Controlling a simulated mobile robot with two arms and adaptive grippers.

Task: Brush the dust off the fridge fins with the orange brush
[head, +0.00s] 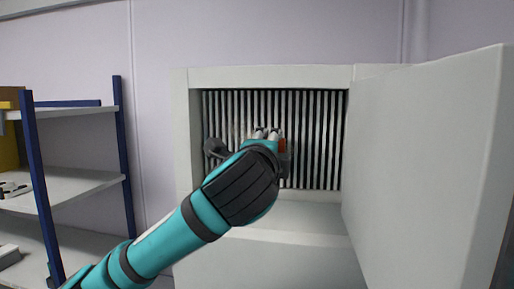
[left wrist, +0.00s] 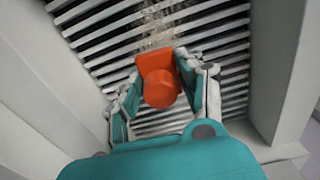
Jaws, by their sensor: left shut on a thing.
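The orange brush (left wrist: 159,84) is in my left gripper (left wrist: 161,95), which is shut on it. In the head view only a sliver of the brush (head: 282,145) shows beside the gripper (head: 268,135); my wrist hides the rest. The fridge fins (head: 318,135) are a row of upright metal slats in the open recess. The brush is in front of them; whether it touches them I cannot tell. In the left wrist view, greyish-brown dust (left wrist: 155,30) lies on the fins (left wrist: 220,50) just beyond the brush. My right gripper is not in view.
The fridge's white door (head: 425,170) stands open on the right, close to the recess. The recess has pale side walls and a ledge (head: 290,215) below the fins. A blue-posted shelf rack (head: 75,187) stands at the left.

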